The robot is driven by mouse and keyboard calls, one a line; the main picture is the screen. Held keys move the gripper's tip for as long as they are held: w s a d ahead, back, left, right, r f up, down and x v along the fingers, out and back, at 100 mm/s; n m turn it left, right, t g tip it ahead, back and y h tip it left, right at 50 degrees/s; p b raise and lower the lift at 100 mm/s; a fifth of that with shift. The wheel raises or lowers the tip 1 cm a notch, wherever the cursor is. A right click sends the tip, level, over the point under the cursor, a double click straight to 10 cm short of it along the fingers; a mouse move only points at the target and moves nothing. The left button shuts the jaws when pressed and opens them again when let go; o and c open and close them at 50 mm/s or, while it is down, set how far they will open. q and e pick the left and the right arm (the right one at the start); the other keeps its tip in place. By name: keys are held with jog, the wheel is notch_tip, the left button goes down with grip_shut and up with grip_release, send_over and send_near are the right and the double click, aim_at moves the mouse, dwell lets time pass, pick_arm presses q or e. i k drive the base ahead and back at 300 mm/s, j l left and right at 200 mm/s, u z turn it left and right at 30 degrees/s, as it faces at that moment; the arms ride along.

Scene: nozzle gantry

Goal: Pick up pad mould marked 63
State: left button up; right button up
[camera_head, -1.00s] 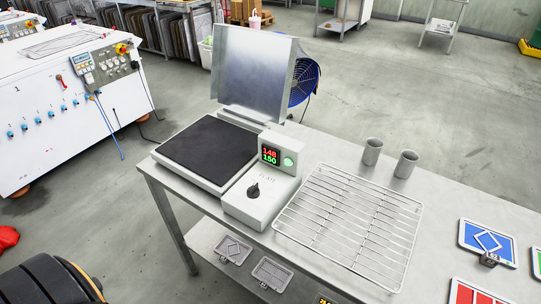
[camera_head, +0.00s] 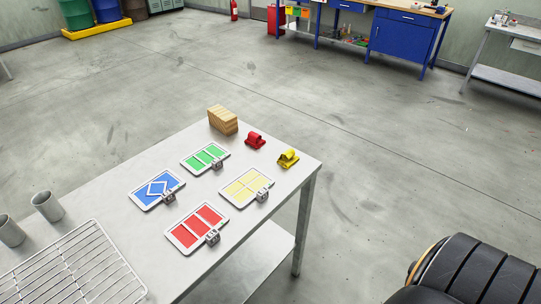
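Several flat pad moulds with white rims lie on the metal table, each with a small grey tag at its lower right corner. They are a blue mould (camera_head: 157,188) with a diamond outline, a green mould (camera_head: 205,157), a yellow mould (camera_head: 246,186) and a red mould (camera_head: 196,227) split into bars. The tag numbers are too small to read, so I cannot tell which is marked 63. Neither of my grippers is in view.
On the table (camera_head: 120,225) stand a wire rack (camera_head: 75,268), two metal cups (camera_head: 47,206), a wooden block stack (camera_head: 223,120), a red item (camera_head: 255,139) and a yellow item (camera_head: 288,158). The floor beyond is open up to a blue workbench (camera_head: 402,38).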

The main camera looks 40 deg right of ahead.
aim_at(252, 184)
jog(key=z, duration=0.9)
